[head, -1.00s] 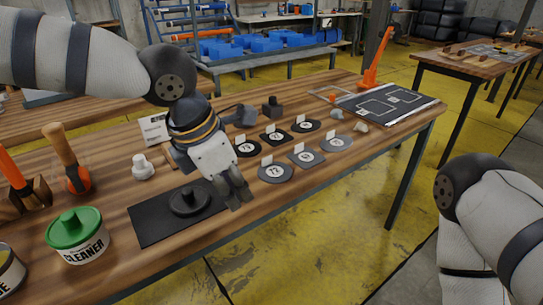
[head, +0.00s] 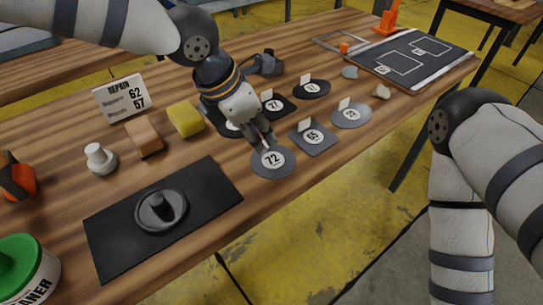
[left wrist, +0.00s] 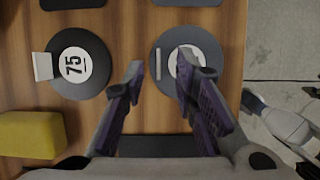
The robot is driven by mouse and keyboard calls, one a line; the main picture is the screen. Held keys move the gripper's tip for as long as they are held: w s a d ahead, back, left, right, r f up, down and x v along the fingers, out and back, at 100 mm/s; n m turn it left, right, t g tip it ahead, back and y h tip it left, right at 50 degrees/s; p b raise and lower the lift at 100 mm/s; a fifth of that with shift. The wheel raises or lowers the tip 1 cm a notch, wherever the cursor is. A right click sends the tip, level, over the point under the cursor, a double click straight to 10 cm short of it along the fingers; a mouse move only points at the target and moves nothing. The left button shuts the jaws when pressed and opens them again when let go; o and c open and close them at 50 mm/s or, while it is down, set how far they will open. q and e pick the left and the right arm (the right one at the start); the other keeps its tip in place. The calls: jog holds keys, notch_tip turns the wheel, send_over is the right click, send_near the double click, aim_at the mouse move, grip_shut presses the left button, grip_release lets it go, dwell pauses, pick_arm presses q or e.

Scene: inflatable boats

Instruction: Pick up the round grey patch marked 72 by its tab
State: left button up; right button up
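The round grey patch marked 72 (head: 273,161) lies flat on the bench near its front edge. In the left wrist view the patch (left wrist: 207,47) is partly covered by a finger, which hides much of its number. Its pale upright tab (left wrist: 158,63) shows between the fingers, apart from both. My left gripper (head: 262,144) points down at the tab side of the patch. Its two fingers (left wrist: 162,76) are open and empty. My right arm shows at the right of the head view, but its gripper is out of view.
A square grey patch (head: 313,138) and another round grey one (head: 351,115) lie to the right. Dark patches lie behind, one marked 75 (left wrist: 78,63). A yellow sponge (head: 185,119), brown block (head: 144,136) and black mat (head: 110,238) are to the left.

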pick_arm(q)
jog(key=shift+x, duration=1.05)
jog(key=shift+w, duration=0.1)
grip_shut()
